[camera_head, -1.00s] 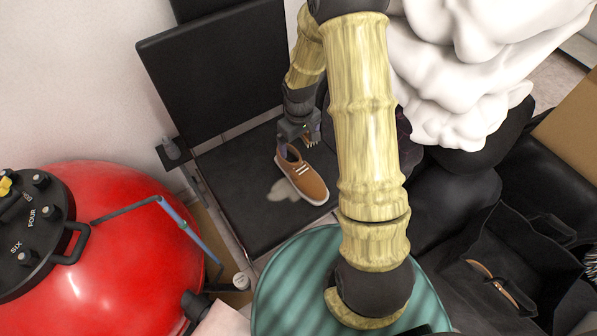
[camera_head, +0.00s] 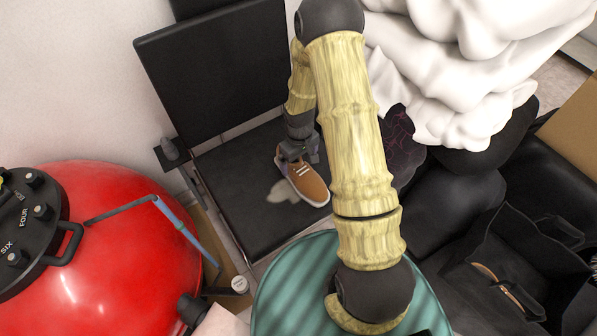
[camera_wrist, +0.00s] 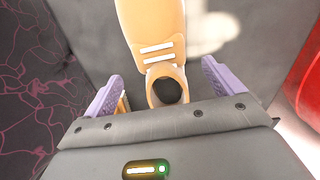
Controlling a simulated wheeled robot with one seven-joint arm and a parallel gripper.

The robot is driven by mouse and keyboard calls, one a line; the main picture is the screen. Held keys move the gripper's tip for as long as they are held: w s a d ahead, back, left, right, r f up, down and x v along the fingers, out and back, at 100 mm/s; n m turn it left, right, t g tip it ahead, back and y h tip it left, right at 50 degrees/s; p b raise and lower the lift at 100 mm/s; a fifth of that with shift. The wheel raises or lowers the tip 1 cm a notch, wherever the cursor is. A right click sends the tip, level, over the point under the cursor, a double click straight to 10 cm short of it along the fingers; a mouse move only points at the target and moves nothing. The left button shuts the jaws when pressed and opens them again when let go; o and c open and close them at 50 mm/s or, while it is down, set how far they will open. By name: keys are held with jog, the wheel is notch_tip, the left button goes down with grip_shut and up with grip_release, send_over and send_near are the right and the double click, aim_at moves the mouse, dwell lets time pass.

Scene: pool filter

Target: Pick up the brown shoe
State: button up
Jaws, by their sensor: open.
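The brown shoe (camera_head: 308,184) has white laces and a white sole and lies on the seat of a black chair (camera_head: 245,222). In the wrist view the shoe (camera_wrist: 155,28) points away from me, with its dark opening nearest my gripper. My gripper (camera_head: 298,158) is over the heel end of the shoe in the head view. In the wrist view my gripper (camera_wrist: 163,88) is open, with one purple-padded finger on each side of the heel and a gap between each finger and the shoe. Part of the heel is hidden behind the gripper body.
A red pool filter tank (camera_head: 130,250) stands at left with a blue-grey pipe (camera_head: 178,225). The chair's backrest (camera_head: 215,75) rises behind the seat. A white puffy mass (camera_head: 455,75) and dark patterned fabric (camera_head: 402,140) are at right. A green round top (camera_head: 290,285) is in front.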

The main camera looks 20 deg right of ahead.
notch_tip(320, 180, down, 4)
jog(key=shift+s+a+f+b, duration=0.1)
jog(key=shift+f+b, duration=0.1)
jog(key=shift+b, duration=0.35)
jog(key=c, duration=1.2)
